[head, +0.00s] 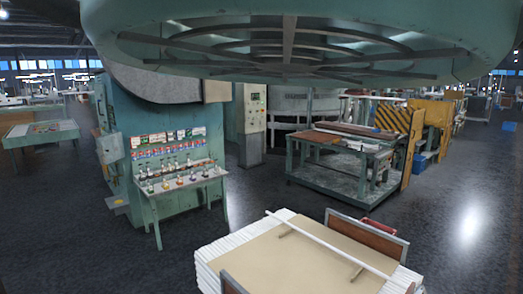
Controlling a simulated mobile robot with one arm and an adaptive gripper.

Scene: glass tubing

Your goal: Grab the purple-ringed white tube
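A long white tube (320,240) lies diagonally across a low cart or pallet in the lower middle of the head view. It rests on two thin wooden bars above a tan sheet (262,262). No purple ring can be made out on it at this size. More white tubes seem to be stacked at the left edge (207,275) of the same load, with their ends showing. My gripper is not in view.
Brown-panelled end frames (368,237) flank the load. A green bench (181,189) with small bottles stands left. A green work table (340,165) stands behind, near a yellow-black striped panel (392,122). A large round green structure (290,22) hangs overhead. Dark floor (470,215) is clear at right.

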